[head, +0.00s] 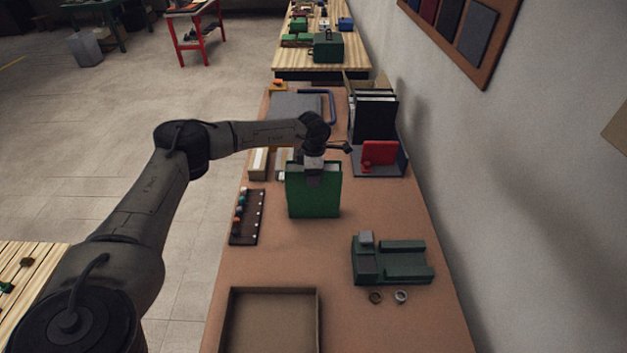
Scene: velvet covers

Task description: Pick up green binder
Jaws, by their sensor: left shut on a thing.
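The green binder (316,197) stands upright over the middle of the brown table in the head view. My left gripper (313,180) comes down on its top edge from above and is shut on it. The fingers cover part of the binder's upper face. I cannot tell whether the binder's lower edge touches the table or hangs just above it. My right gripper is out of view.
A green-grey fixture (398,268) and two small rings lie at the right. An open shallow box (233,318) is at the front. A dark strip with small knobs (246,228) lies left. Dark upright binders (374,118) and a red item (380,153) stand behind.

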